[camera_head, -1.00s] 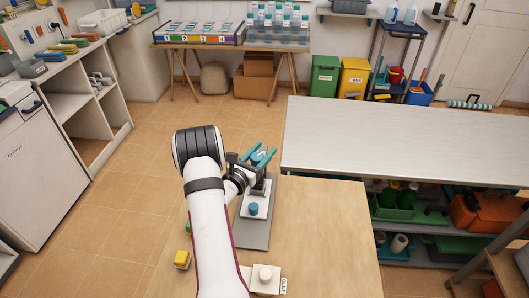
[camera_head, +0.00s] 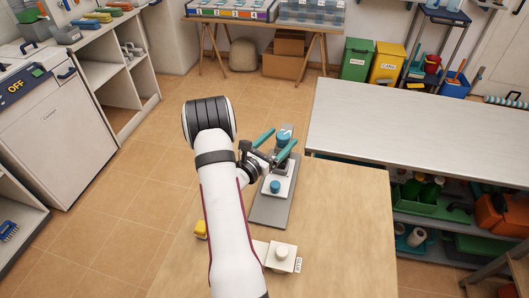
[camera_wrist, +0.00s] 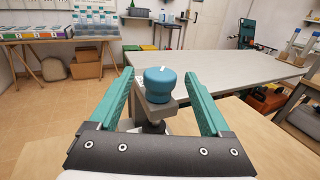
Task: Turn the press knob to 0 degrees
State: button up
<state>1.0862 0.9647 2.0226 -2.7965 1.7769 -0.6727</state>
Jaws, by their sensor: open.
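The press is a grey device on a long grey base plate (camera_head: 268,208) on the wooden table. Its upper blue knob (camera_head: 284,139) has a pale line mark on top, and it shows large in the wrist view (camera_wrist: 160,88). My gripper (camera_head: 276,143) is open, with one teal finger on each side of this knob. In the wrist view there are gaps between the knob and both fingers (camera_wrist: 160,88). A second blue knob (camera_head: 275,187) sits on a white block lower on the same plate. The knob's near underside is partly hidden behind my wrist.
A white block with a round pale knob (camera_head: 281,252) and a small tag stands near the table's front. A yellow object (camera_head: 201,229) lies at the left edge. A grey-white bench (camera_head: 420,130) stands behind to the right. The table's right side is clear.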

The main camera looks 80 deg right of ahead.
jog(key=v, duration=1)
jog(key=shift+w+a, duration=0.15)
jog(key=shift+a, duration=0.2)
